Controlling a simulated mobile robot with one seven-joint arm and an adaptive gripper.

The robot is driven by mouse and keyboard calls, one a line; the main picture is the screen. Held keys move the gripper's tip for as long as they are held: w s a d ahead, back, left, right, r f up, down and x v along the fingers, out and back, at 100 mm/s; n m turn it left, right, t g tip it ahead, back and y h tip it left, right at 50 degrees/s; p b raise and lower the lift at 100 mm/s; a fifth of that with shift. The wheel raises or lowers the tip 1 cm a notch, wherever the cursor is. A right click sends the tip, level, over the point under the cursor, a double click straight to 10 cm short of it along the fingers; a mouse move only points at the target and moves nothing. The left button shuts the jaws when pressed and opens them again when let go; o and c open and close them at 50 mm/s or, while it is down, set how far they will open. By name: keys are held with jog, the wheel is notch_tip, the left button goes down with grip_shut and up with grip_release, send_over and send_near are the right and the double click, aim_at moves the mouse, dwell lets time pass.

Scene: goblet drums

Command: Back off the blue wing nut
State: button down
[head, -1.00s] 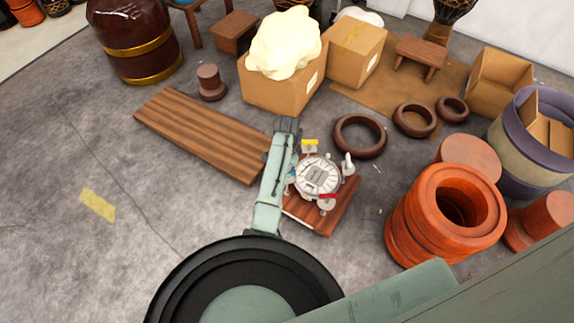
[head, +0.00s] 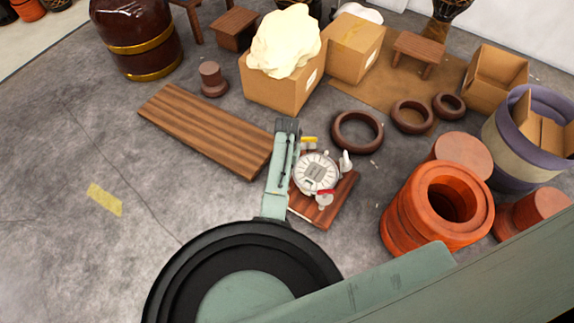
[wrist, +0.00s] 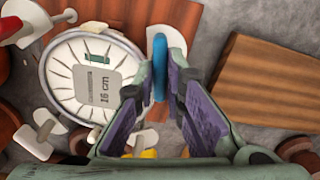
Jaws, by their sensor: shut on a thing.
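A round white drum head (head: 317,173) marked "16 cm" sits on a dark reddish wooden board (head: 331,207); it also fills the left of the wrist view (wrist: 92,82). The blue wing nut (wrist: 159,68) stands at the drum's rim in the wrist view, edge-on between my fingers. My gripper (wrist: 160,78) is shut on it, with purple-padded fingers on either side. In the head view my arm hides the blue wing nut and the fingertips. A red wing nut (head: 326,192) and a yellow one (head: 309,140) sit at other points around the rim.
A white wing-shaped piece (head: 345,160) stands at the drum's right side. A slatted wooden board (head: 205,130) lies to the left. Dark rings (head: 357,132) and an orange drum shell (head: 430,225) lie to the right. Bare floor is free at far left.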

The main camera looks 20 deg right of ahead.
jog(key=n+p, duration=0.1)
jog(key=n, duration=0.3)
jog(key=shift+s+a+n, duration=0.1)
jog(key=shift+n, duration=0.2)
dwell(0.3)
jog(key=c, duration=1.7)
grip_release()
jog(key=shift+o, duration=0.2)
jog(key=shift+r, duration=0.1)
notch_tip(320, 180, up, 12)
